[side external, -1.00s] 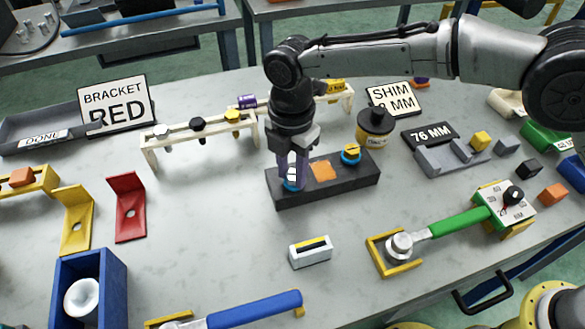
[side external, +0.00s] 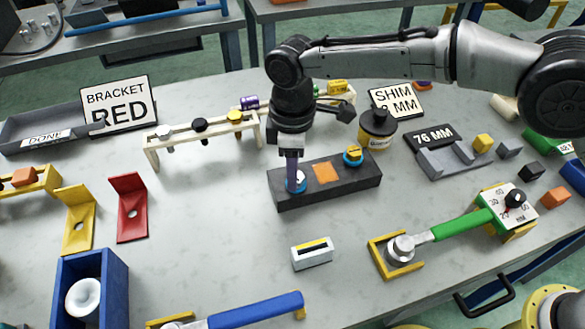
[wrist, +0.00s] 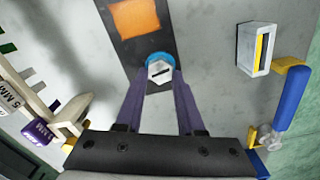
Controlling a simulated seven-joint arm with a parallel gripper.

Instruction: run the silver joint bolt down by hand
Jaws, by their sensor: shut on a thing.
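The silver joint bolt (wrist: 160,71) has a hex head with a dark slot. It stands in a blue ring (wrist: 155,57) at the left end of the dark block (side external: 345,193). My gripper (side external: 294,180) points straight down over that end. In the wrist view its two purple fingers (wrist: 162,77) close on opposite sides of the bolt head. The bolt is mostly hidden by the fingers in the side view. How far the shank sits in the block is hidden. A yellow-topped bolt (side external: 353,152) sits in another blue ring at the block's right end.
An orange square (side external: 325,172) lies on the block between the rings. A rack of bolts (side external: 200,132) stands behind left, and a black-and-yellow bottle (side external: 377,130) behind right. A green-handled wrench (side external: 460,223) lies at right. A small white gauge (side external: 312,253) is in front.

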